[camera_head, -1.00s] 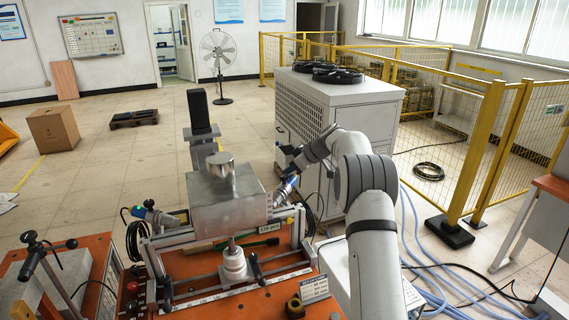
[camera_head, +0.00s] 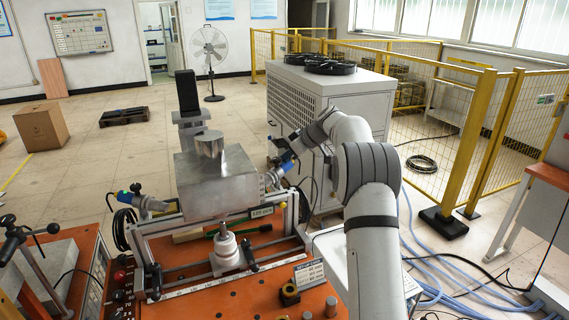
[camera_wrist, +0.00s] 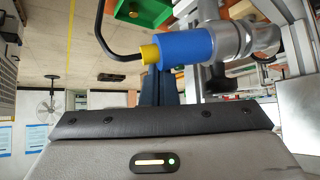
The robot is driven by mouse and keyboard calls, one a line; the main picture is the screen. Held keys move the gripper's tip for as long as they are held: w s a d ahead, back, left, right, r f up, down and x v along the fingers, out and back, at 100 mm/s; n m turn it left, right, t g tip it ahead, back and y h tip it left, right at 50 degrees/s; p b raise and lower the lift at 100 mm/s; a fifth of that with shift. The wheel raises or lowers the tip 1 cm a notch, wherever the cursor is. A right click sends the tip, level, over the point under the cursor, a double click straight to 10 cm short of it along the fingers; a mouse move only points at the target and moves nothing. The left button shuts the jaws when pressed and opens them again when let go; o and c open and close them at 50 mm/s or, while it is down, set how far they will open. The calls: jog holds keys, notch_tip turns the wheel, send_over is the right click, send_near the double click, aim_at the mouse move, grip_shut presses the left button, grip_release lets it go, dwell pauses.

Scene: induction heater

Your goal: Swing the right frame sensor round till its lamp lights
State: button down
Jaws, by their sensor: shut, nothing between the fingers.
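The right frame sensor (camera_head: 284,167) is a blue cylinder on the right post of the metal frame, tilted in the head view. In the wrist view the sensor (camera_wrist: 185,47) lies across the upper middle, with a yellow cable end at left and a silver fitting at right. No lit lamp can be made out on it. My gripper (camera_wrist: 167,88) is shut and empty, its dark fingers close against the sensor's lower edge in that view; I cannot tell whether they touch. In the head view my gripper (camera_head: 277,150) is small and dark, just above the sensor.
A metal block (camera_head: 215,180) stands in the frame above a white insulator (camera_head: 226,250). A second blue sensor (camera_head: 128,196) sits on the left post. A grey cabinet (camera_head: 320,100) stands behind my arm, with yellow fencing (camera_head: 470,140) at right. Cables lie on the floor at right.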

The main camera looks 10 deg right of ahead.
jog(key=shift+f, duration=0.1)
dwell(0.3)
jog(key=w+a+r+p, duration=0.2)
jog(key=w, duration=0.1)
jog(key=s+a+b+v, duration=0.1)
jog(key=b+v, duration=0.2)
jog(key=v, duration=0.7)
jog(key=s+d+m+t+h+b, duration=0.1)
jog(key=s+d+m+b, duration=0.4)
jog(key=m, duration=0.6)
jog(key=s+d+m+t+h+b, duration=0.1)
jog(key=s+m+t+b, duration=0.15)
jog(key=s+m, duration=0.6)
jog(key=w+a+f+m, duration=0.1)
jog(key=w+f, duration=0.1)
jog(key=w, duration=0.2)
jog(key=w+a+f+p, duration=0.1)
jog(key=w+a+f, duration=0.1)
jog(key=w+f, duration=0.1)
jog(key=w+a+f+m, duration=0.1)
jog(key=w+a+f, duration=0.1)
jog(key=w, duration=0.2)
jog(key=shift+w+a+f+m+g, duration=0.2)
jog(key=shift+w+f+m+g, duration=0.15)
jog(key=shift+f, duration=0.05)
jog(key=shift+w+a+f, duration=0.15)
jog(key=shift+w+f, duration=0.05)
jog(key=shift+w, duration=0.1)
jog(key=shift+p, duration=0.3)
